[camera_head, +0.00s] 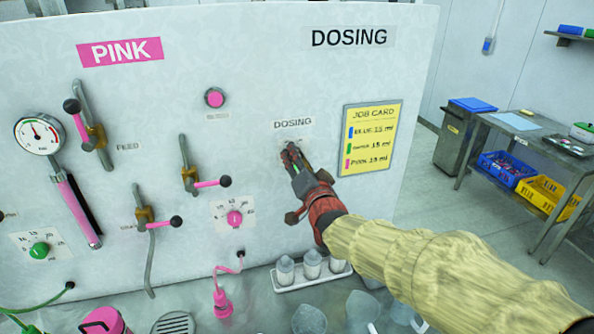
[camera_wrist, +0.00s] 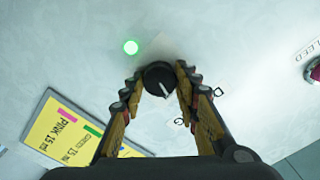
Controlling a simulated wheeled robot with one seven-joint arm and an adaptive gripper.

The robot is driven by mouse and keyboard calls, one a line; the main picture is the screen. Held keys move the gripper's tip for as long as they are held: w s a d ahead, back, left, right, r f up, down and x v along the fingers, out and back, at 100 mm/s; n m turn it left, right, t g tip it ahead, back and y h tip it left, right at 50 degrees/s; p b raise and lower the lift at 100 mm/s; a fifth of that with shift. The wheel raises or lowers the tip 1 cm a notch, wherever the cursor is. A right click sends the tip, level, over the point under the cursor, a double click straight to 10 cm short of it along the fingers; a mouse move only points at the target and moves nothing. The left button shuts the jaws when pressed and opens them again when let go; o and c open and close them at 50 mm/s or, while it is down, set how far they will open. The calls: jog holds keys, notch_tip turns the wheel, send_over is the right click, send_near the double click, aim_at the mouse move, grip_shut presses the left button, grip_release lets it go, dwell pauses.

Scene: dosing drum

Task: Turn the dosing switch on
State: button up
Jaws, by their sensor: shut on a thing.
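The dosing switch is a round black knob (camera_wrist: 158,77) with a white pointer line, on the pale panel. In the head view, my gripper (camera_head: 291,158) reaches the panel just below the small DOSING label (camera_head: 293,124) and hides most of the switch. In the wrist view, the gripper partly covers the label's letters.
A yellow job card (camera_head: 370,137) hangs right of the switch. A pink dial (camera_head: 235,218) and a pink button (camera_head: 214,97) are to the left. White-capped bottles (camera_head: 312,264) stand in a tray below my gripper. Pink-handled valves and a gauge (camera_head: 38,134) are farther left.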

jog(key=shift+f+m+b, duration=0.1)
jog(key=shift+m+b, duration=1.1)
jog(key=shift+m, duration=0.1)
jog(key=o, duration=1.2)
jog(key=shift+c, duration=0.2)
jog(key=v, duration=1.2)
